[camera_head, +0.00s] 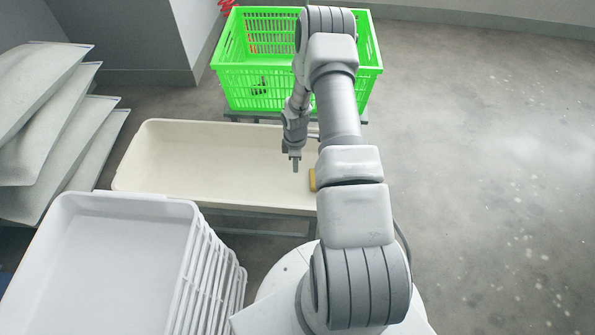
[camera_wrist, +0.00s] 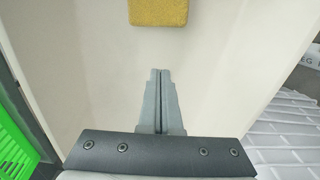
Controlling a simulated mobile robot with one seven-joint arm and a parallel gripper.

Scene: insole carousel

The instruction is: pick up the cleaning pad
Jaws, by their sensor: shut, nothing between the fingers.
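The cleaning pad is a small yellow block. In the head view the pad (camera_head: 312,180) lies in the cream tray (camera_head: 215,199) near its right end, partly hidden behind my arm. In the wrist view the pad (camera_wrist: 162,12) is at the top edge, cut off by the frame, ahead of my fingertips and apart from them. My gripper (camera_head: 295,166) points down over the tray, left of the pad. In the wrist view my gripper (camera_wrist: 160,72) has its two fingers together with nothing between them.
A bright green crate (camera_head: 240,86) stands behind the tray. A stack of white trays (camera_head: 190,270) stands at the front left. Several grey padded sheets (camera_head: 45,120) jut in from the left. The floor at right is clear. The tray's left part is empty.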

